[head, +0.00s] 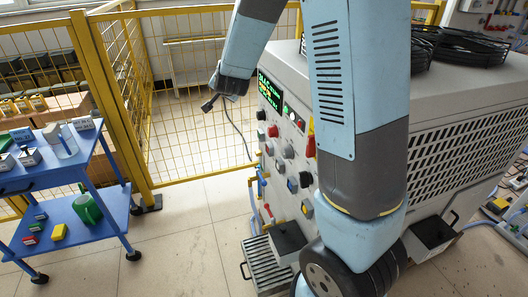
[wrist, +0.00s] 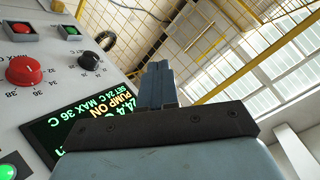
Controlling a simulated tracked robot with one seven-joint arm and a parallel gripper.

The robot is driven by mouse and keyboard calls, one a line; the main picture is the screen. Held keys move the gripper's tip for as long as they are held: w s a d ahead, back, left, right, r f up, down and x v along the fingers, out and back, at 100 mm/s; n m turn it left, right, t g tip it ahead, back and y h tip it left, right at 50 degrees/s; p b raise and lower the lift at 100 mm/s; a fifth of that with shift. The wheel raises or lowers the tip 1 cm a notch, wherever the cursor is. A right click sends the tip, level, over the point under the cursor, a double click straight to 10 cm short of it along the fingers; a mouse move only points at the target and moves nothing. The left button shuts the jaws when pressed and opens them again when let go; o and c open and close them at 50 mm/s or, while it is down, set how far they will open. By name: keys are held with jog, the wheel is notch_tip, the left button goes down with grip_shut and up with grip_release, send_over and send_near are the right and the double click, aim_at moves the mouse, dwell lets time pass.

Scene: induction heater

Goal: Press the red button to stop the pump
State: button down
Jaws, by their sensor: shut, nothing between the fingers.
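The control panel of the grey machine carries a red button (wrist: 20,28) in a dark square frame, at the top left of the wrist view. A green button (wrist: 72,31) sits beside it. A tilted display (wrist: 95,130) reads "PUMP ON" and "SET 24 C MAX 36 C"; it also shows in the head view (head: 269,91). My gripper (wrist: 158,68) is shut and empty, pointing past the panel rather than at it. In the head view my gripper (head: 207,104) hangs in the air left of the panel, apart from it.
A red knob (wrist: 25,70) and a black knob (wrist: 92,59) lie near the buttons. A lit green lamp (wrist: 8,171) is below. Yellow fencing (head: 190,95) stands behind, and a blue cart (head: 60,178) stands at left. The floor between cart and machine is clear.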

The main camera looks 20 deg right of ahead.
jog(key=w+d+f+m+h, duration=0.1)
jog(key=w+f+m+h, duration=0.2)
jog(key=f, duration=0.5)
jog(key=w+d+f+m+h, duration=0.1)
jog(key=w+f+m+h, duration=0.15)
jog(key=f, duration=0.45)
jog(key=s+f+m+h, duration=0.1)
jog(key=s+f+h, duration=0.1)
jog(key=f, duration=0.5)
jog(key=s+d+f+m+h, duration=0.1)
jog(key=f+h, duration=0.3)
jog(key=f, duration=0.4)
jog(key=shift+s+d+f+m, duration=0.15)
jog(key=shift+s+d+m, duration=0.2)
jog(key=shift+s, duration=0.3)
jog(key=shift+d, duration=0.1)
jog(key=d, duration=0.8)
jog(key=shift+d, duration=0.3)
jog(key=shift+d, duration=0.4)
